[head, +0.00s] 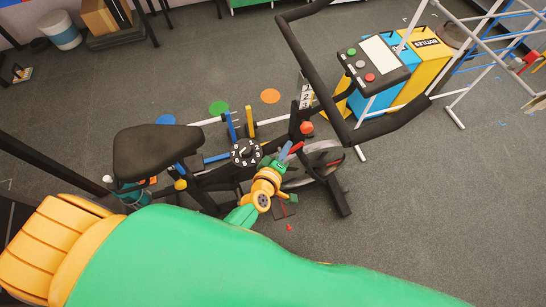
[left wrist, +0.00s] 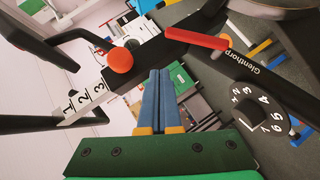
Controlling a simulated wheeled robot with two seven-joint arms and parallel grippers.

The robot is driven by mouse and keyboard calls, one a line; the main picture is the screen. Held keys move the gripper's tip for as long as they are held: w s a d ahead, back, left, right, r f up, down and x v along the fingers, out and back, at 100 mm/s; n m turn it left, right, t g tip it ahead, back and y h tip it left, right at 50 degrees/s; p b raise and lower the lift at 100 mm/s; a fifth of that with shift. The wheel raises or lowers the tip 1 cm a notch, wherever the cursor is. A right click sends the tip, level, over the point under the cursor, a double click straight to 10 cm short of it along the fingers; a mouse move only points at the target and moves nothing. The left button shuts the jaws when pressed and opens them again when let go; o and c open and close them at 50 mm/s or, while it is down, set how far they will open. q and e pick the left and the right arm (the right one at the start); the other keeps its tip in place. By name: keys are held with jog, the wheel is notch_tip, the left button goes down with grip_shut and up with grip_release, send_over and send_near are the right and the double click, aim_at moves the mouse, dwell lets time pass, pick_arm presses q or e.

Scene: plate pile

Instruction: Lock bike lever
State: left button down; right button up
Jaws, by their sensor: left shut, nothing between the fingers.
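The exercise bike (head: 165,150) stands in the middle of the head view, with a black saddle and black handlebars. A red lever (left wrist: 197,39) lies on its dark frame, marked "Glenthorp", in the left wrist view; it shows small in the head view (head: 297,147). My left gripper (head: 284,151) is beside this lever. Its two blue fingers (left wrist: 160,74) are together and hold nothing. In the left wrist view, the lever lies beyond and to the right of the fingertips, apparently apart from them. My right gripper is not in view.
An orange-red knob (left wrist: 120,60) is left of the fingertips, near a numbered strip (left wrist: 85,97). A numbered black dial (head: 245,152) is on the frame. Handlebars and a console (head: 372,66) rise at the right. A white rack (head: 480,60) stands beyond.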

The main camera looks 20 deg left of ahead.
pick_arm(q)
jog(key=r+p+v, duration=0.1)
jog(key=p+v, duration=0.1)
jog(key=v, duration=0.5)
jog(key=shift+d+r, duration=0.45)
jog(key=shift+d, duration=0.15)
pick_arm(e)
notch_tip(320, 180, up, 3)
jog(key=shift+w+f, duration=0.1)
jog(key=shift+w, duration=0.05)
